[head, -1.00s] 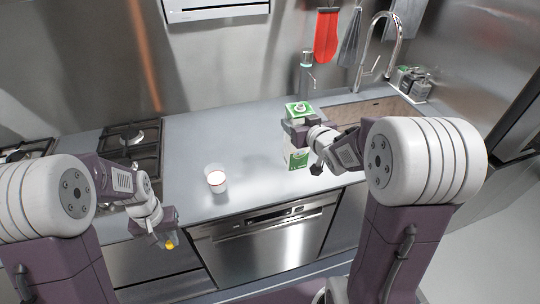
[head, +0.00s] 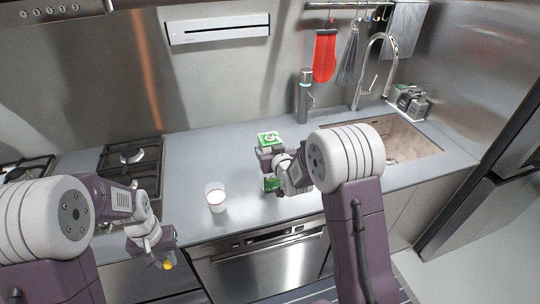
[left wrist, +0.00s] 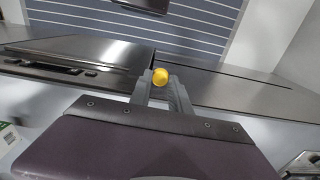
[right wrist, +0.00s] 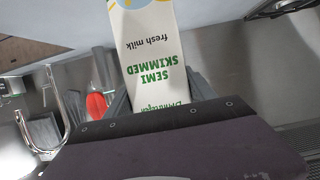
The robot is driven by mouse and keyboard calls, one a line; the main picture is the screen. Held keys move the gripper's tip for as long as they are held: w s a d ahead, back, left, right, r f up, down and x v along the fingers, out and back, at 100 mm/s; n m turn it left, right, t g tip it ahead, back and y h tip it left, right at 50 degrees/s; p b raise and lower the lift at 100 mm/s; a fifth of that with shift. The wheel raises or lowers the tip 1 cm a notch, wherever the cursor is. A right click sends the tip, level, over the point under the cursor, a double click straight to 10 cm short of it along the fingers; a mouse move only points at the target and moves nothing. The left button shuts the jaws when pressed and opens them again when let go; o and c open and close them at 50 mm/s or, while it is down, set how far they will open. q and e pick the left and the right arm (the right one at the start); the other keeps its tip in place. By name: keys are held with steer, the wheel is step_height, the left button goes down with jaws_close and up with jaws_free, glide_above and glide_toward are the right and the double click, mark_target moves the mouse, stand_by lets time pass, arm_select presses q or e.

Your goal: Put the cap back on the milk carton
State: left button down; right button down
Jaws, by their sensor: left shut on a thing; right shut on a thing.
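The milk carton (head: 269,138), white and green, stands roughly upright over the counter. My right gripper (head: 268,165) is shut on its body. In the right wrist view the carton (right wrist: 150,50) fills the space between the fingers, with green "semi skimmed" print upside down. I cannot tell whether its base touches the counter. The spout is too small to make out. The yellow cap (left wrist: 160,76) is held between the fingertips of my left gripper (left wrist: 160,84). In the head view this cap (head: 167,265) is low at the left, in front of the counter edge, away from the carton.
A gas hob (head: 132,155) is at left, a sink (head: 400,145) at right. A dark bottle (head: 305,97) stands at the back wall.

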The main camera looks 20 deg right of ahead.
arm_select(q)
steer(key=shift+w+r, duration=0.1)
steer(key=shift+r, duration=0.05)
arm_select(e)
step_height(320, 180, down, 3)
steer(key=shift+r, duration=0.2)
arm_select(q)
steer(key=shift+f, duration=0.25)
arm_select(e)
steer(key=shift+f, duration=0.2)
steer(key=shift+c, duration=1.6)
jaws_free()
arm_select(q)
steer(key=shift+r, duration=0.1)
